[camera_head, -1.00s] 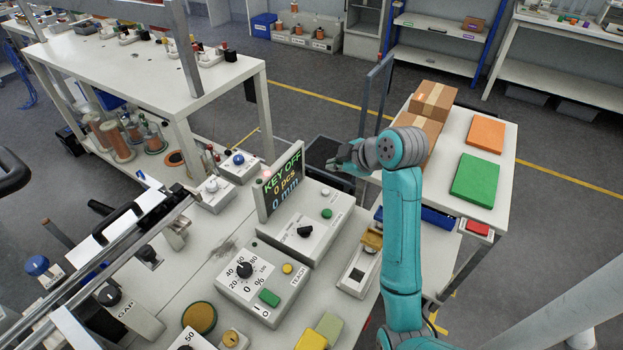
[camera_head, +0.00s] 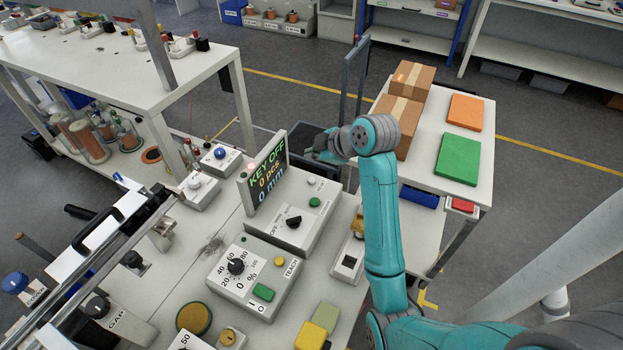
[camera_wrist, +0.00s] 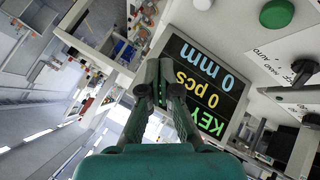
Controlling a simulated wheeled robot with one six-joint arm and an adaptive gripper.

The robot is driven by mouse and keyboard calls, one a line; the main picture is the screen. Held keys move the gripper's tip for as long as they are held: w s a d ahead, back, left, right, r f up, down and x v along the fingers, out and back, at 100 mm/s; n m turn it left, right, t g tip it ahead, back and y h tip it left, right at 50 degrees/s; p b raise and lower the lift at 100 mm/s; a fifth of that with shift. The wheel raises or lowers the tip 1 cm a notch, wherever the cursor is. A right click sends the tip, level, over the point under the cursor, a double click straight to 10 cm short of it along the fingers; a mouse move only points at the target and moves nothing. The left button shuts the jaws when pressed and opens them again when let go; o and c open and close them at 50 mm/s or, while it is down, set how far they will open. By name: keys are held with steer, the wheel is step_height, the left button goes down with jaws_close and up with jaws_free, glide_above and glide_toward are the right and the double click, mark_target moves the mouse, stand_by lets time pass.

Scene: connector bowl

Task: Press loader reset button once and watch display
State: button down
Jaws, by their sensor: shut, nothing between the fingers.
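The display (camera_head: 266,180) stands upright on a white control box (camera_head: 322,232) and reads "KEY OFF", "0 pcs", "0 mm". It fills the middle right of the wrist view (camera_wrist: 198,88), turned over. The box carries a green button (camera_head: 314,202), a white button (camera_head: 311,181) and a black key-like switch (camera_head: 293,221). The green button also shows in the wrist view (camera_wrist: 276,14). I cannot read a label naming any button as loader reset. My gripper (camera_head: 316,146) is shut and empty, in the air just right of the display's upper edge, touching no button that I can see.
A second panel (camera_head: 228,285) in front has a dial, a green rocker (camera_head: 263,292) and a yellow button (camera_head: 279,261). Boxes with a blue button (camera_head: 220,152) and a white knob (camera_head: 195,184) stand behind left. Cardboard boxes (camera_head: 411,79) sit on the table at right.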

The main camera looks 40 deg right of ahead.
mark_target(313, 181)
steer(key=shift+f, duration=3.2)
steer(key=shift+f, duration=0.1)
steer(key=shift+f, duration=0.35)
steer(key=shift+f, duration=0.5)
steer(key=shift+r, duration=0.95)
steer(key=shift+r, duration=0.15)
steer(key=shift+r, duration=2.35)
